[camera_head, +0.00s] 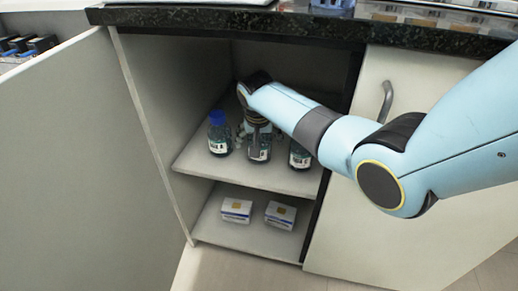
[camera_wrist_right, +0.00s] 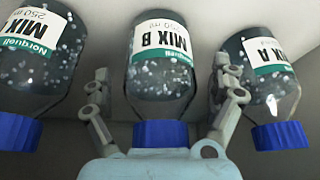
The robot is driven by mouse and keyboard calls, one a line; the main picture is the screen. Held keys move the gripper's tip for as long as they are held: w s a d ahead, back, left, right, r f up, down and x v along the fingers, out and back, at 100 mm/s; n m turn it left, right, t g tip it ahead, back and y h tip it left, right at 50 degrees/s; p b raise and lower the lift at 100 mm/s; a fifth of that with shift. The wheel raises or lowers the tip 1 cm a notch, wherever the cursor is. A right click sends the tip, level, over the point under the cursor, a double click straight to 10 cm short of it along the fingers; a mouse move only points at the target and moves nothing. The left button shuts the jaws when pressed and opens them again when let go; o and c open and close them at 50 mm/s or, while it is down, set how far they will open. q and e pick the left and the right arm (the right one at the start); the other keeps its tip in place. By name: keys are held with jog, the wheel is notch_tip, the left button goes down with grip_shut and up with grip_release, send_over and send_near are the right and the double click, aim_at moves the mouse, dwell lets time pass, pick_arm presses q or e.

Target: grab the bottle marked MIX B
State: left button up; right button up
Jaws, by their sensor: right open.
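The bottle marked MIX B (camera_wrist_right: 160,60) is in the middle of the right wrist view, upside down in the picture, with a blue cap and a white and green label. My right gripper (camera_wrist_right: 161,78) is open, with one finger on each side of this bottle; I cannot tell whether they touch it. In the head view the middle bottle (camera_head: 259,150) stands on the upper cabinet shelf, its top hidden by my right gripper (camera_head: 257,128). My left gripper is not in view.
A bottle whose label ends in A (camera_wrist_right: 268,75) and another MIX bottle (camera_wrist_right: 35,60), its letter cut off, flank it closely. The shelf (camera_head: 205,165) has a cabinet wall (camera_head: 160,95) at left. Two small boxes (camera_head: 236,210) lie below. The door (camera_head: 60,160) stands open.

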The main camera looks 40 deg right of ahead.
jog(key=shift+d, duration=0.1)
jog(key=c, duration=1.6)
jog(key=shift+w, duration=0.1)
jog(key=shift+c, duration=0.3)
jog(key=shift+r, duration=0.1)
